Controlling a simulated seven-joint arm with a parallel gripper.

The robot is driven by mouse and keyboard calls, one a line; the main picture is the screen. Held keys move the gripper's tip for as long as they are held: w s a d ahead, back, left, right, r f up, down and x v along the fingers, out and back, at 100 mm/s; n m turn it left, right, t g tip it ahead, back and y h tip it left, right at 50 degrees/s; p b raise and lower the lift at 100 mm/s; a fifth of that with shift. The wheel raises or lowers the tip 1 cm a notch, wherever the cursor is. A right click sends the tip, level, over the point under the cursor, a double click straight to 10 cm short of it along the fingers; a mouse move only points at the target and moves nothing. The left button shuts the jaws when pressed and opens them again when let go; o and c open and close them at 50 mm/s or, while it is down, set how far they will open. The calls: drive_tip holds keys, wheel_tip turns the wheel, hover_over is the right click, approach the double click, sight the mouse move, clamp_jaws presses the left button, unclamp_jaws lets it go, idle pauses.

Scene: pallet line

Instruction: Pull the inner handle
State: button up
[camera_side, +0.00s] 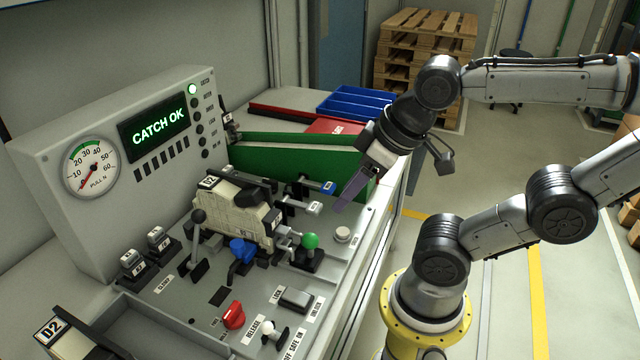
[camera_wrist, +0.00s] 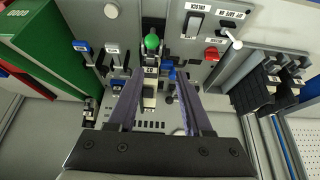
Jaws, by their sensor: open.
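A cream block labelled 02 (camera_side: 222,212) sits clamped on the grey bench panel. Beside it are a green-knobbed lever (camera_side: 310,241), a blue knob (camera_side: 242,249), a blue-tipped handle (camera_side: 327,187) and a white-tipped handle (camera_side: 314,207). I cannot tell for sure which is the inner handle. My gripper (camera_side: 341,205) hangs above the panel's right side, fingers pointing down, open and empty. In the wrist view, my gripper's spread fingers (camera_wrist: 160,78) frame part of the block; the green knob (camera_wrist: 151,43) lies beyond them, and the blue-tipped (camera_wrist: 82,46) and white-tipped (camera_wrist: 112,48) handles lie left.
The display (camera_side: 156,128) reads CATCH OK; the gauge (camera_side: 90,167) needle is near zero. A red knob (camera_side: 233,315), a rocker switch (camera_side: 296,299) and a white-knobbed lever (camera_side: 269,329) stand in front. A green wall (camera_side: 290,158) and blue bin (camera_side: 352,103) are behind.

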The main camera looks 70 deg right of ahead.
drive_tip(key=c, duration=0.4)
drive_tip(key=shift+n, duration=0.4)
drive_tip(key=shift+c, duration=1.2)
drive_tip(key=shift+s+n, duration=0.1)
drive_tip(key=shift+n, duration=0.4)
clamp_jaws()
drive_tip(key=w+d+r+n+g, duration=0.2)
drive_tip(key=w+d+r+n, duration=0.15)
drive_tip(key=n, duration=0.45)
drive_tip(key=w+d+r+n+g, duration=0.1)
drive_tip(key=w+d+r+n, duration=0.1)
drive_tip(key=w+d+n, duration=0.45)
drive_tip(key=w+d+f+n+g, duration=0.1)
drive_tip(key=d+f, duration=0.4)
drive_tip(key=d, duration=0.5)
drive_tip(key=shift+w+d+n+g, duration=0.25)
drive_tip(key=shift+w+n+g, duration=0.1)
drive_tip(key=shift+w+g, duration=0.4)
